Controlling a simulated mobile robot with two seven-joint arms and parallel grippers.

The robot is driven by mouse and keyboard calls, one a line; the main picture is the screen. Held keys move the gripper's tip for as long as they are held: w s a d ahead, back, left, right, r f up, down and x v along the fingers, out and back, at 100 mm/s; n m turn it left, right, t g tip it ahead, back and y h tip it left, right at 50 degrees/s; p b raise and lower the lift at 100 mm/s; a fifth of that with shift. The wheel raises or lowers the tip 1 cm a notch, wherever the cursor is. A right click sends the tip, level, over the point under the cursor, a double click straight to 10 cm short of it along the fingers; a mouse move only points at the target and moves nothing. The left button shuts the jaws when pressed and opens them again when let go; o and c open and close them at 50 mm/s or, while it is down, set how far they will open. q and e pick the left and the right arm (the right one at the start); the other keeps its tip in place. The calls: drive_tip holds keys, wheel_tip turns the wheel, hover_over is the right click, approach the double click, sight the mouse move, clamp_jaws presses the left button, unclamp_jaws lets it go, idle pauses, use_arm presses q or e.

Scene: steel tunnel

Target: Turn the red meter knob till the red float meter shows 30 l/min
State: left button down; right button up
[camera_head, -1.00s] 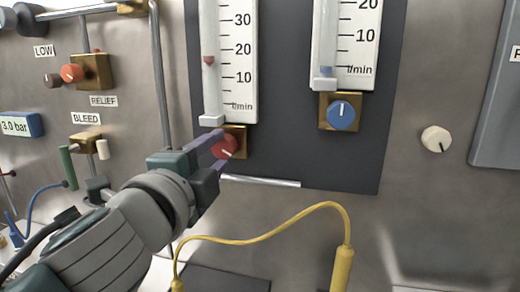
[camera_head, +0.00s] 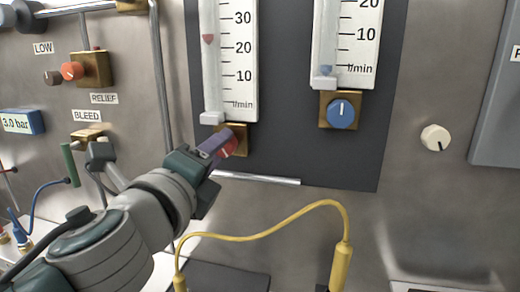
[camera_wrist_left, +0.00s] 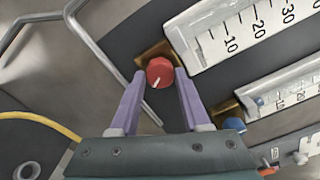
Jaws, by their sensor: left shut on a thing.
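The red float meter (camera_head: 238,90) is a white upright scale on the dark panel. Its red float (camera_head: 208,39) stands between 20 and 30, a little above 20, at roughly 23 l/min. The red meter knob (camera_head: 231,147) sits on a brass block below the scale and is partly hidden by my fingers. My left gripper (camera_head: 222,143) is shut on it. The left wrist view shows the red knob (camera_wrist_left: 159,73), with its white mark, between the two purple fingertips. My right gripper is not in view.
To the right is a second meter (camera_head: 346,45) with a blue knob (camera_head: 341,113). A cream knob (camera_head: 435,138) is further right. A yellow hose (camera_head: 270,235) arches below. The orange relief knob (camera_head: 72,71) and a green-handled part (camera_head: 70,163) are at the left.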

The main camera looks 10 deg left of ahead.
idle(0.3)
use_arm(q)
drive_tip(key=shift+c, duration=1.9)
unclamp_jaws()
drive_tip(key=s, duration=1)
drive_tip(key=shift+a, duration=0.15)
